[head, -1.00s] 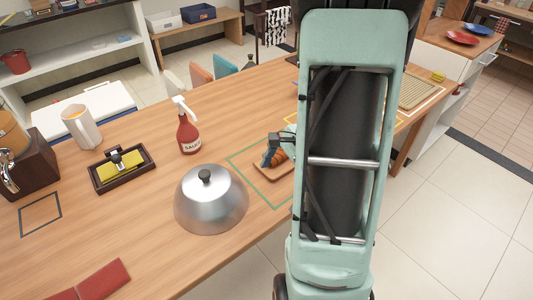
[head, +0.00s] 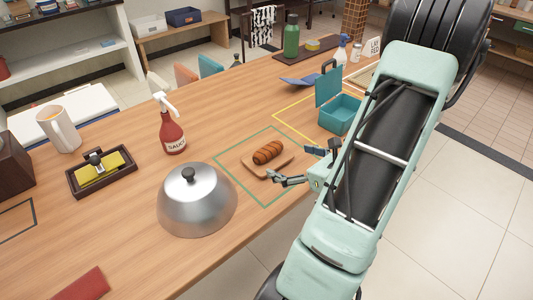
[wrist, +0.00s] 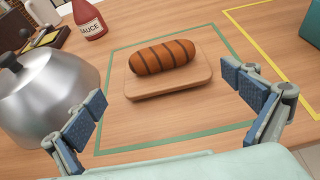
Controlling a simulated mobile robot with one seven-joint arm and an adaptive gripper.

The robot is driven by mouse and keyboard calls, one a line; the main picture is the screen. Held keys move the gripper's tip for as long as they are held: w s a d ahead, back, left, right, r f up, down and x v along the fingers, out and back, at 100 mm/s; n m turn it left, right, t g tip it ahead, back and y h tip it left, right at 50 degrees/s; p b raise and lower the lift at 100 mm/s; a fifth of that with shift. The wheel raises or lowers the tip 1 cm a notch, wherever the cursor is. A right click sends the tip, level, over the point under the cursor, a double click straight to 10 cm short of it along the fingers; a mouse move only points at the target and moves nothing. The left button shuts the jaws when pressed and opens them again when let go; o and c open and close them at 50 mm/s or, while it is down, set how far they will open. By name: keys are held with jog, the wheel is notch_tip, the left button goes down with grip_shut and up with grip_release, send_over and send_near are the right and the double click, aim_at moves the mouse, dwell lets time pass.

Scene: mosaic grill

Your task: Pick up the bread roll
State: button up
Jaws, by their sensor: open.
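The bread roll (head: 268,152) is brown with dark stripes and lies on a small wooden board (head: 250,165) inside a green outline on the table. In the wrist view the roll (wrist: 162,57) lies across the far part of the board (wrist: 170,88). My gripper (head: 300,166) is open and empty, to the right of the board in the head view. In the wrist view its two fingers (wrist: 168,108) are spread wide, with the board and roll beyond and between them. Nothing hides the roll.
A metal dome lid (head: 197,205) stands left of the board, with a red sauce bottle (head: 172,132) behind it. An open teal box (head: 339,114) stands beyond my gripper, by a yellow outline. Bare tabletop surrounds the board.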

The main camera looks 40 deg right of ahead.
aim_at(272, 152)
jog(key=x, duration=0.8)
jog(key=shift+w+d+r, duration=0.15)
jog(key=shift+w, duration=0.2)
jog(key=c, duration=1.2)
jog(key=shift+o, duration=0.2)
jog(key=shift+r+p, duration=0.45)
jog(key=shift+r, duration=0.4)
jog(key=s+a+r+p, duration=0.5)
jog(key=r+p, duration=0.4)
jog(key=shift+a, duration=0.4)
